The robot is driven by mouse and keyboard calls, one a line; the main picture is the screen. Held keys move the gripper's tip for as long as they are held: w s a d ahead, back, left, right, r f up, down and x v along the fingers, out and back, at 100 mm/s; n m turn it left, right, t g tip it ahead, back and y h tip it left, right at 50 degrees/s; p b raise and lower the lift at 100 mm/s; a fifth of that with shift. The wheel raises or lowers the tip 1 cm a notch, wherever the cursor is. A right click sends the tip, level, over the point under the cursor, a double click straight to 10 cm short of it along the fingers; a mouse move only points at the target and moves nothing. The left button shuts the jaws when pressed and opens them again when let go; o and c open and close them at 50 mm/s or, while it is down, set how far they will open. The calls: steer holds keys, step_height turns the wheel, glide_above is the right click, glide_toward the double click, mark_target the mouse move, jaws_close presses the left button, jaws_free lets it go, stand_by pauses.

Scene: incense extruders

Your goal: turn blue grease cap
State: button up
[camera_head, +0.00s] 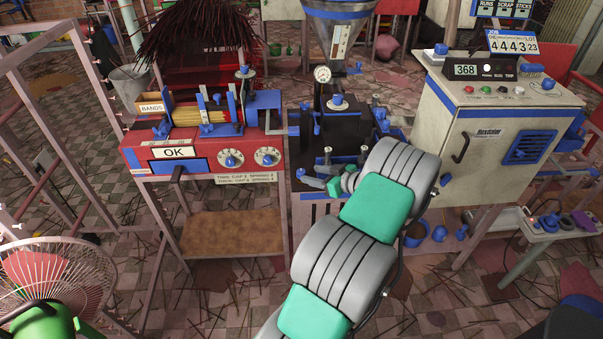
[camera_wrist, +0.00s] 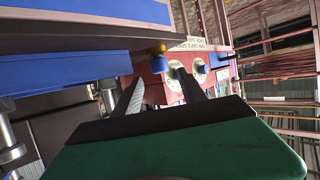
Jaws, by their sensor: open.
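Several blue caps and knobs show, and I cannot tell for certain which one is the grease cap. One round blue cap (camera_head: 337,99) sits on top of the dark extruder body, below the pressure gauge (camera_head: 322,74). My gripper (camera_head: 330,184) is low at the front of the extruder (camera_head: 341,132), its fingers pointing left, below that cap. In the wrist view my gripper (camera_wrist: 160,90) is open, with nothing visible between the two fingers. Beyond the fingertips a blue knob (camera_wrist: 159,64) shows on the red machine. My arm hides part of the extruder's right front.
The red machine (camera_head: 190,160) with an OK sign and two dials stands left of the extruder. A cream cabinet (camera_head: 490,150) stands at the right. A fan (camera_head: 55,285) is at the lower left. In the wrist view a blue-edged ledge (camera_wrist: 70,66) is close above the left finger.

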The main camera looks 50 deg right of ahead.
mark_target(303, 172)
steer(key=x, duration=0.6)
steer(key=shift+w+f, duration=0.1)
steer(key=shift+c, duration=0.4)
jaws_close()
